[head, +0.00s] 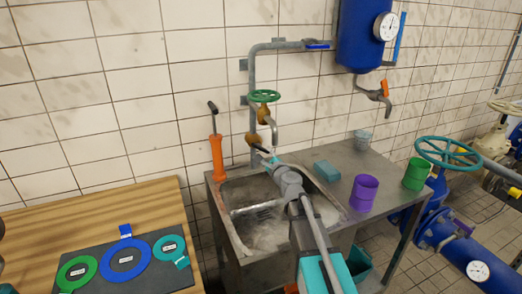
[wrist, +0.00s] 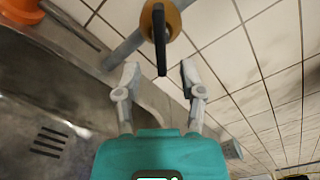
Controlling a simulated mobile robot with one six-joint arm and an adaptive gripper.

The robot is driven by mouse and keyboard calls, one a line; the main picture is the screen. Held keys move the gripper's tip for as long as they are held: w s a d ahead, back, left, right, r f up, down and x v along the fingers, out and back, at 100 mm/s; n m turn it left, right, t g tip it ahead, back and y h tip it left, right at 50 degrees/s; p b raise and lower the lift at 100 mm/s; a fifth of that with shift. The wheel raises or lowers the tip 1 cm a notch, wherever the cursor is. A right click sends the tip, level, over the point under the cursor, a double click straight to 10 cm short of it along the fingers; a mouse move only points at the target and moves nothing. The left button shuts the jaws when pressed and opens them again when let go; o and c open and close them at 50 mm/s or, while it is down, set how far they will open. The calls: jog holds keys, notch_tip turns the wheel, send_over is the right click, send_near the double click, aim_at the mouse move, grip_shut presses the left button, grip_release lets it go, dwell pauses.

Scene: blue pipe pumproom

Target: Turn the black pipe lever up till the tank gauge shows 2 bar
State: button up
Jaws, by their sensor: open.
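The black pipe lever (wrist: 159,42) hangs from a brass valve body (wrist: 172,18) on the grey pipe in the wrist view. In the head view the brass valve (head: 252,138) sits low on the pipe above the sink, with the dark lever (head: 262,149) slanting down to the right, partly hidden by my gripper. My gripper (wrist: 159,74) is open, with one finger on each side of the lever's free end and visible gaps. It also shows in the head view (head: 269,159). The round white tank gauge (head: 387,26) is on the blue tank (head: 360,38); its reading is too small to tell.
A green handwheel (head: 264,96) and spout (head: 272,132) are just above the lever. A blue-handled lever (head: 317,44) is higher up. The steel sink (head: 229,220) is below; an orange pump (head: 217,155) stands left. Purple (head: 363,193) and green (head: 417,174) cups stand right.

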aim_at(262, 150)
jog(key=shift+x, duration=2.7)
jog(key=shift+d, duration=0.1)
grip_shut()
